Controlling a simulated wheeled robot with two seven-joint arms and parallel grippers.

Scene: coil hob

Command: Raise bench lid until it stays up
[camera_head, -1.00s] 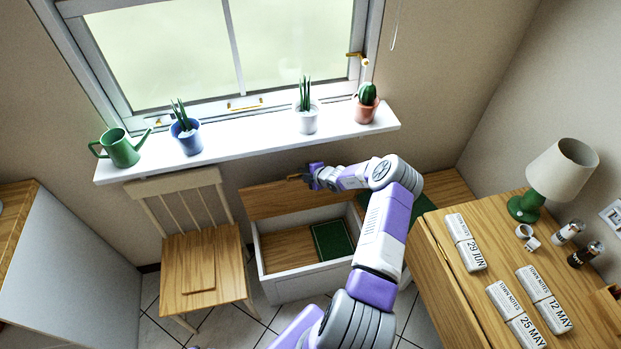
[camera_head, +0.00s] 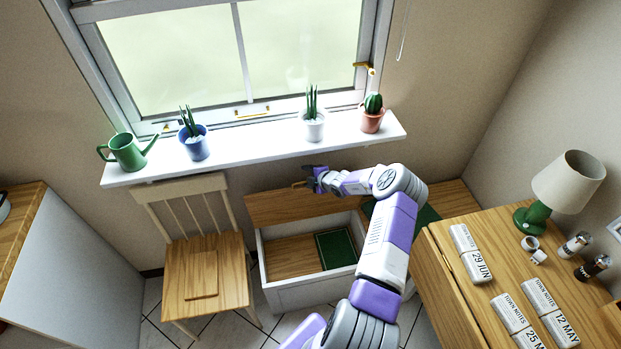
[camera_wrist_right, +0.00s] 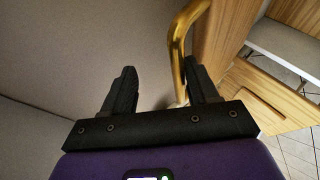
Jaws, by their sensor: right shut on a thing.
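The wooden bench lid (camera_head: 285,207) stands raised at the back of the white bench box (camera_head: 306,292), near upright below the window sill. The box is open and shows a wooden floor and a dark green flat thing (camera_head: 336,249). My right gripper (camera_head: 308,181) is at the lid's top edge, shut on the brass handle (camera_wrist_right: 177,50). In the right wrist view, the handle passes between the fingers (camera_wrist_right: 160,88), close to the right-hand one. The fingers hide part of the handle in the head view. My left gripper is not in view.
A wooden chair (camera_head: 205,270) stands left of the bench. The sill (camera_head: 255,149) above the lid carries potted plants and a green watering can (camera_head: 127,153). A wooden table (camera_head: 450,295) with a lamp (camera_head: 566,183) is at the right. My right arm crosses the bench's right side.

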